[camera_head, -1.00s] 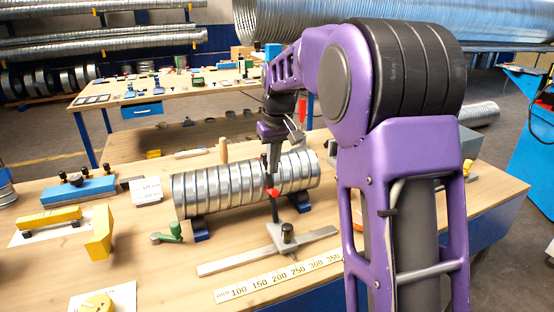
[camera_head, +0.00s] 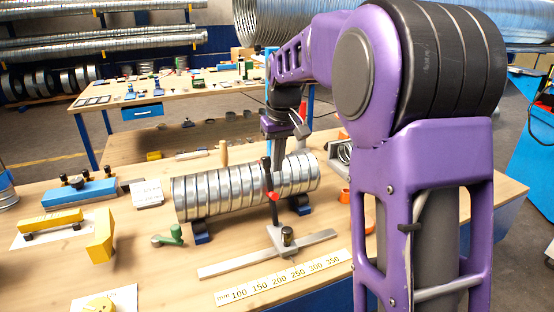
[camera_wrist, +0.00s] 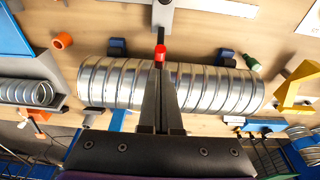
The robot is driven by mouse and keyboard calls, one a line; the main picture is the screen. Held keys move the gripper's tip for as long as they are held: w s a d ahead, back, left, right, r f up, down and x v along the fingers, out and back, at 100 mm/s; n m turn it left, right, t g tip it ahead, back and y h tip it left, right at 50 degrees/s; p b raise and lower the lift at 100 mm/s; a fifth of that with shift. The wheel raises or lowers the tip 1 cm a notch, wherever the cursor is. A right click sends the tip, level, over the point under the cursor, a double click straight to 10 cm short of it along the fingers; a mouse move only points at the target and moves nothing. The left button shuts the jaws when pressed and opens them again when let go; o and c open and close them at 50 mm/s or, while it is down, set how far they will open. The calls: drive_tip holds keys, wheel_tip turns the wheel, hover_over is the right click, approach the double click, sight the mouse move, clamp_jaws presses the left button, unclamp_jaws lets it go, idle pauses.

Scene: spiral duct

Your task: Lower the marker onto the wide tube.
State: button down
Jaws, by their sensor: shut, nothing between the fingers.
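The wide tube is a ribbed silver spiral duct (camera_head: 222,195) lying level on dark blue supports on the workbench; it also spans the middle of the wrist view (camera_wrist: 215,88). The marker appears to be the red piece (camera_head: 271,196) on a dark upright post in front of the tube; it also shows in the wrist view (camera_wrist: 160,53). Whether it touches the tube is unclear. My gripper (camera_head: 277,163) is above and behind the tube's middle, shut and empty. In the wrist view its fingers (camera_wrist: 160,72) point at the marker, crossing over the tube.
The post's metal base (camera_head: 285,243) rests near a ruler strip (camera_head: 283,277) at the front. A green-handled tool (camera_head: 172,236) lies left of it. An orange ring (camera_head: 345,194) is right of the tube. Yellow blocks (camera_head: 98,235) and a blue block (camera_head: 80,190) stand further left.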

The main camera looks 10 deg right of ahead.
wheel_tip(320, 180, up, 6)
drive_tip(key=shift+f, duration=0.1)
idle(0.4)
